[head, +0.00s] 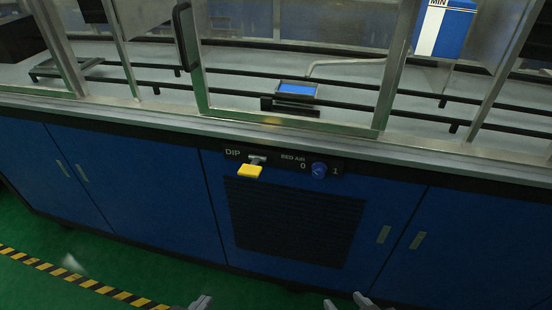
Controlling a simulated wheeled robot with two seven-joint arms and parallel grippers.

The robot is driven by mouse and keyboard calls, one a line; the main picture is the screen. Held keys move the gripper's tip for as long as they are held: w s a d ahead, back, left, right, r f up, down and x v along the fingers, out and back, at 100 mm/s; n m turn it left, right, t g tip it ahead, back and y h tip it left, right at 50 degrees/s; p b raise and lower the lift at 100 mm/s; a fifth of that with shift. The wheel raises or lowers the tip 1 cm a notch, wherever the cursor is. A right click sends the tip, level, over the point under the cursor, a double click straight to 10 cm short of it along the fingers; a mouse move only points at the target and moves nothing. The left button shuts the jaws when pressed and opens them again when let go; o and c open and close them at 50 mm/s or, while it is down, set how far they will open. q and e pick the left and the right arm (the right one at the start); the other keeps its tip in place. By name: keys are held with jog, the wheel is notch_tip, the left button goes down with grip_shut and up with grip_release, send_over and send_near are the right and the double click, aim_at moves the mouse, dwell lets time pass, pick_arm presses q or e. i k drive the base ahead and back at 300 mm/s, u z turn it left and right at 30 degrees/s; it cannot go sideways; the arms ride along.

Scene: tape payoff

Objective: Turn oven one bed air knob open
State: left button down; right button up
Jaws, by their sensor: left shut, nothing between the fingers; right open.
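The bed air knob (319,171) is a small round blue knob on a dark label strip (273,157) along the top of the blue cabinet front. It sits between the marks 0 and 1, under the words BED AIR. Its pointer is too small to read, so I cannot tell which mark it faces. My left gripper (201,301) is at the bottom edge, shut and empty, well below and left of the knob. My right gripper (346,301) is at the bottom edge, open and empty, below the knob and apart from it. Most of both grippers is cut off.
A yellow lever (250,170) marked DIP sticks out left of the knob. A dark louvred vent (295,221) lies below. Above the counter edge stands a framed glass enclosure (290,125) with rails and a blue-topped tray (297,89). The green floor (120,265) in front is clear.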

aim_at(319, 170)
jog(key=k, duration=0.5)
jog(key=u, duration=1.4)
jog(key=i, duration=1)
jog(key=z, duration=1.95)
